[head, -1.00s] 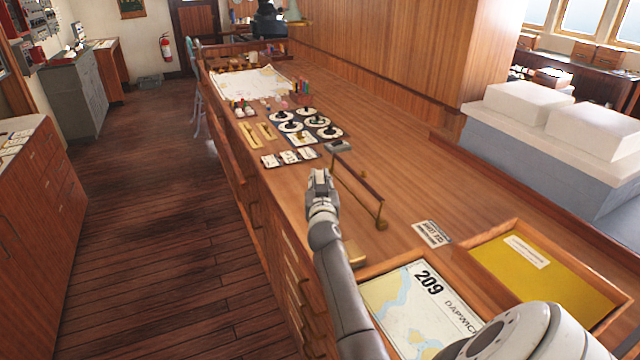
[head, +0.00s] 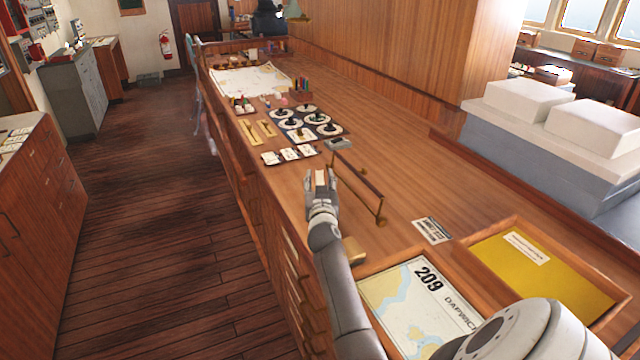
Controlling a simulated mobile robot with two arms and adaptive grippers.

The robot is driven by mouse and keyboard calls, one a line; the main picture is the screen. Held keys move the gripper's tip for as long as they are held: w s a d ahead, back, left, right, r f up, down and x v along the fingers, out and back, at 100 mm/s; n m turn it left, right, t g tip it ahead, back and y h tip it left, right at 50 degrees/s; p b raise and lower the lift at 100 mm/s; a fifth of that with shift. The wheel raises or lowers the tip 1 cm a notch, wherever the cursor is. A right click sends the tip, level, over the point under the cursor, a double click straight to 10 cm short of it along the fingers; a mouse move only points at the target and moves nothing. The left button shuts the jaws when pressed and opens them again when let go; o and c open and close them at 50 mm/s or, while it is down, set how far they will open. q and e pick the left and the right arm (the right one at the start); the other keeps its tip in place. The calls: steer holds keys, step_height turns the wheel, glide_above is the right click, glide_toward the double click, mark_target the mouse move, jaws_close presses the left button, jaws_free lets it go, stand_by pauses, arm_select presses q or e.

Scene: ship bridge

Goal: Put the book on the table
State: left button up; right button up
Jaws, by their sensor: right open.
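The long wooden table (head: 430,165) runs from the near right to the back of the head view. My right gripper (head: 321,180) is over its left part, beside a low wooden rail, with its fingers spread apart. I see no object clearly held between them. No thing is plainly recognisable as the book. A yellow flat item with a white label (head: 545,270) lies in a wooden tray at the near right; I cannot tell whether it is a book. My left gripper is not in view.
A wooden rail on posts (head: 358,176) stands beside my right gripper. A chart marked 209 (head: 415,300) and a small printed card (head: 431,230) lie nearby. Round dials (head: 305,122) and a large chart (head: 250,80) are farther back. The table's right middle is clear.

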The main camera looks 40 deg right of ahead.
steer(key=shift+r, duration=0.15)
steer(key=b+v, duration=0.1)
steer(key=v, duration=1.1)
steer(key=shift+b, duration=0.4)
